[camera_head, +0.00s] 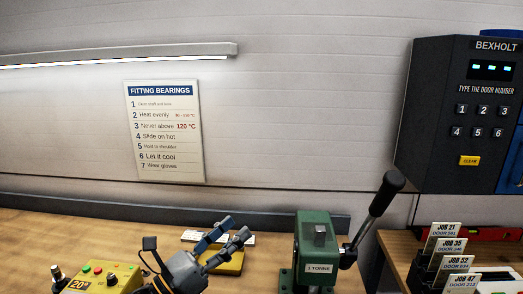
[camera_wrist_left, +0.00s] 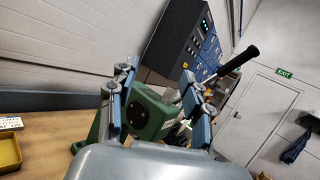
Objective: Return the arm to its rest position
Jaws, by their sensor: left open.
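My left gripper (camera_head: 229,230) is open over the wooden bench, in the lower middle of the head view. Its fingers point up and to the right, and nothing shows between them. In the left wrist view its two fingers (camera_wrist_left: 158,88) stand apart, with the green press (camera_wrist_left: 150,113) seen beyond them. In the head view the green press (camera_head: 312,240), marked 1 TONNE, stands to the right of the gripper, apart from it in the picture. Its black-handled lever (camera_head: 378,205) slants up to the right. My right gripper is in neither view.
A yellow control box (camera_head: 105,278) is at the lower left. A yellow tray (camera_head: 230,262) lies behind my gripper. Job cards (camera_head: 450,262) stand in a rack at the right, below a dark keypad cabinet (camera_head: 420,110). A FITTING BEARINGS sign (camera_head: 165,130) hangs on the wall.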

